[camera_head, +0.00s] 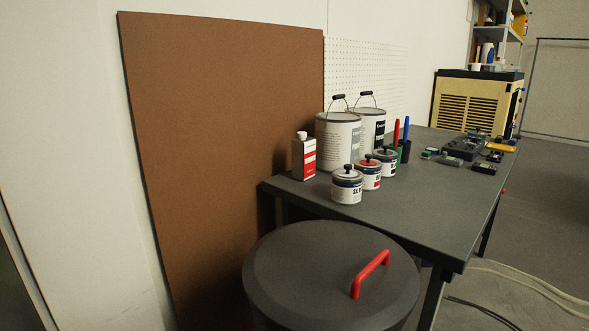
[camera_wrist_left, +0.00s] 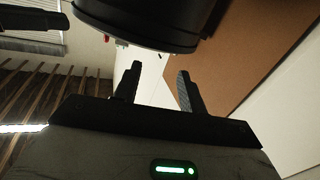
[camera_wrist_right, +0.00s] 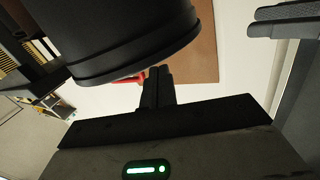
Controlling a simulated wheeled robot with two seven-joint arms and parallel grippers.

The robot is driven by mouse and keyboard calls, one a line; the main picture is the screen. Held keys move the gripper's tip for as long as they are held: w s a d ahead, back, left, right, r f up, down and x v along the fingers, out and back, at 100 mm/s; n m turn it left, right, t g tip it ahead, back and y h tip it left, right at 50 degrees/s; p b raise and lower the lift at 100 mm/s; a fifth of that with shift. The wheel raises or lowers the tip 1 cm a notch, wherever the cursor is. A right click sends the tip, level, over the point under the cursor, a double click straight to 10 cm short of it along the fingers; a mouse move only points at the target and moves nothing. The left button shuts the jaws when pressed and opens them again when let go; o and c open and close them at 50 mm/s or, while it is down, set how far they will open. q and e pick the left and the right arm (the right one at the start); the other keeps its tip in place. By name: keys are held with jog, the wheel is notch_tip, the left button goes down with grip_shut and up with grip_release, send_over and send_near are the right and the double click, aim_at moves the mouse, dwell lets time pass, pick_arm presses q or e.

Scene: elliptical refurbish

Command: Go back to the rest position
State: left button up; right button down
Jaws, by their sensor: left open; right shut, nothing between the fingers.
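Neither gripper shows in the head view. In the left wrist view my left gripper (camera_wrist_left: 158,76) has its two fingers well apart with nothing between them. In the right wrist view my right gripper (camera_wrist_right: 159,72) has its fingers together, with nothing held. A dark round bin (camera_head: 330,280) with a red handle (camera_head: 371,274) on its lid stands close in front of me in the head view. The bin's dark side also shows at the top of the left wrist view (camera_wrist_left: 140,22) and at the upper left of the right wrist view (camera_wrist_right: 125,40).
A dark table (camera_head: 430,215) stands behind the bin. It bears large pails (camera_head: 338,140), small paint cans (camera_head: 347,186), a red and white container (camera_head: 304,158) and several small devices (camera_head: 465,148). A brown board (camera_head: 220,150) leans on the wall. Cables (camera_head: 520,280) lie on the floor at right.

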pick_arm(q)
jog(key=s+a+r+n+g+y+p, duration=0.1)
jog(key=s+a+g+y+p, duration=0.3)
jog(key=p, duration=1.3)
jog(key=shift+s+r+g, duration=0.4)
jog(key=shift+s+g, duration=0.3)
jog(key=shift+s, duration=0.55)
pick_arm(e)
jog(key=s+d+r+m+g+h, duration=0.1)
jog(key=s+d+g+h, duration=0.3)
jog(key=s+g, duration=0.1)
jog(key=shift+s+r, duration=0.4)
jog(key=shift+s, duration=0.35)
pick_arm(q)
jog(key=shift+a, duration=0.1)
pick_arm(e)
jog(key=shift+d, duration=0.1)
